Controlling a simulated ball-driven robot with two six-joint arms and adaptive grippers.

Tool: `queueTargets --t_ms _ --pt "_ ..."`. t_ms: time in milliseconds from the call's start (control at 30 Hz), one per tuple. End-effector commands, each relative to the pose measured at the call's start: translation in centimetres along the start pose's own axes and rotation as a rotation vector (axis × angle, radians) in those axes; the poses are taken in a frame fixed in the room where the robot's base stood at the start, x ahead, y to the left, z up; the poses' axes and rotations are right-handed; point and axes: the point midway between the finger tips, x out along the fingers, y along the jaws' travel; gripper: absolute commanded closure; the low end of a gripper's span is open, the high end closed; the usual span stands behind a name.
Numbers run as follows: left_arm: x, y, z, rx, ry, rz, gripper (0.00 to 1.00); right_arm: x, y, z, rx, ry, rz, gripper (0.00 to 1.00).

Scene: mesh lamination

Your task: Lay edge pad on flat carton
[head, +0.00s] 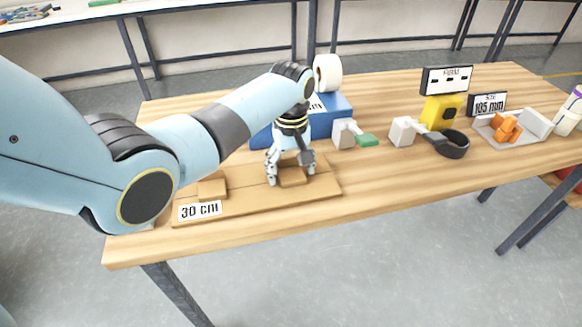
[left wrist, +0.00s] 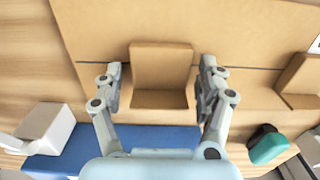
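The flat carton (head: 240,203), a thin brown sheet with a "30 cm" label (head: 200,211), lies on the near left of the wooden table. One brown edge pad (head: 292,177) is on the carton, under my left gripper (head: 291,172). In the left wrist view this L-shaped pad (left wrist: 161,75) sits between the two fingers (left wrist: 160,85), with a narrow gap on each side. The gripper is open around it. A second edge pad (head: 212,187) is on the carton to the left; it also shows at the right of the left wrist view (left wrist: 300,80). My right gripper is out of view.
Behind the carton stand a blue box (head: 338,110) and a white roll (head: 328,72). To the right are a white block with a green part (head: 366,140), a black ring (head: 452,145), a yellow device (head: 440,113) and a grey tray (head: 485,132) with orange pieces. The front right table is clear.

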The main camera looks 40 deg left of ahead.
Motion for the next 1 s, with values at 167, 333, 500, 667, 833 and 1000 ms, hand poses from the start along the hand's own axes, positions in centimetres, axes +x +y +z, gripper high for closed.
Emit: queueTargets --t_ms 167,333,500,667,833,1000 --pt "0.0 0.0 0.0 0.000 0.000 0.000 0.21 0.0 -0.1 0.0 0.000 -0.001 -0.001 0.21" --pt "-0.4 0.0 0.0 0.000 0.000 0.000 0.21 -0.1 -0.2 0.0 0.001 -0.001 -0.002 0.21" --pt "-2.9 0.0 -0.1 0.000 0.003 0.002 0.21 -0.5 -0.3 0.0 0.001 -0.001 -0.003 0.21" --pt "-6.6 0.1 -0.1 -0.001 0.005 0.003 0.21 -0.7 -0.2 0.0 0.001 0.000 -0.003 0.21" --pt "-10.0 0.1 -0.1 0.000 0.002 0.002 0.21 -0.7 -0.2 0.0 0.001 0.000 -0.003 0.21" --pt "-11.9 0.1 -0.1 0.000 0.001 0.001 0.21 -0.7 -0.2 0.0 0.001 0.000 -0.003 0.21"
